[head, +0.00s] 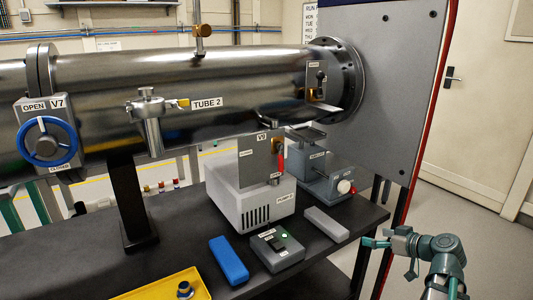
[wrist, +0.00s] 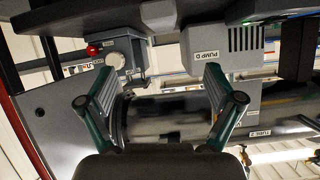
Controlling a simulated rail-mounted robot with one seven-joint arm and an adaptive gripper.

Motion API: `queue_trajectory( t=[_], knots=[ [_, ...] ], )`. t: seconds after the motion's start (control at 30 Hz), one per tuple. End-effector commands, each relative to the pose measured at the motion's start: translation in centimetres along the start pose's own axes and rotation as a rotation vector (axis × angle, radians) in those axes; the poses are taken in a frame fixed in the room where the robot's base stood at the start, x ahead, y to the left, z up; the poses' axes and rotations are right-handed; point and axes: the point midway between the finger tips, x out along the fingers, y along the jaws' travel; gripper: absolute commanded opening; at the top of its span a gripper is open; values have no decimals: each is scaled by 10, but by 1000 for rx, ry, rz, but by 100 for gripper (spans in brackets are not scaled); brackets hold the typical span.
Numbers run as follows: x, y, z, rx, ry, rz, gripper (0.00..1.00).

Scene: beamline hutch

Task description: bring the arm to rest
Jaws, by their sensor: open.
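My gripper (head: 388,257) is at the lower right of the head view, beside the right end of the black bench and apart from everything on it. In the wrist view my gripper (wrist: 158,75) shows two teal fingers spread wide with nothing between them. The wrist picture is upside down. Beyond the fingers it shows the steel tube (wrist: 165,118), the pump (wrist: 217,52) and a grey device with a red knob (wrist: 122,50). My arm is bent at the lower right of the head view, and its lower part is cut off by the frame.
The black bench (head: 335,262) holds a pump (head: 250,200), a switch box with a green light (head: 277,250), a blue block (head: 228,260), a grey block (head: 326,222) and a yellow tray (head: 150,291). The steel tube (head: 230,90) runs above. Open floor lies right.

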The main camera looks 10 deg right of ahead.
Motion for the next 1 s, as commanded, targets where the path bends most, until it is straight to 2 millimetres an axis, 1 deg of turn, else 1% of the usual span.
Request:
queue_trajectory(
  t=[0.1,0.17,0.2,0.27,0.3,0.37,0.4,0.47,0.5,0.57,0.6,0.73,0.8,0.87,0.9,0.97,1.0],
  knots=[
    [-1,6,15,122,-64,36,91],
    [0,10,33,202,-116,65,91],
    [4,11,52,264,-159,82,91],
    [13,10,79,345,-223,101,91],
    [19,7,96,388,-263,111,91],
    [29,2,121,449,-322,125,91],
    [36,-3,139,488,-364,134,91],
    [46,-12,167,541,-429,149,91],
    [52,-19,186,574,-475,158,91],
    [62,-31,216,620,-546,174,91],
    [67,-40,236,646,-594,185,91],
    [81,-72,298,710,-746,221,91],
    [85,-91,330,731,-827,240,91],
    [87,-107,356,741,-894,256,91],
    [88,-118,373,746,-939,268,91],
    [87,-134,399,746,-1005,283,91],
    [86,-146,415,743,-1048,292,91]
  ],
)
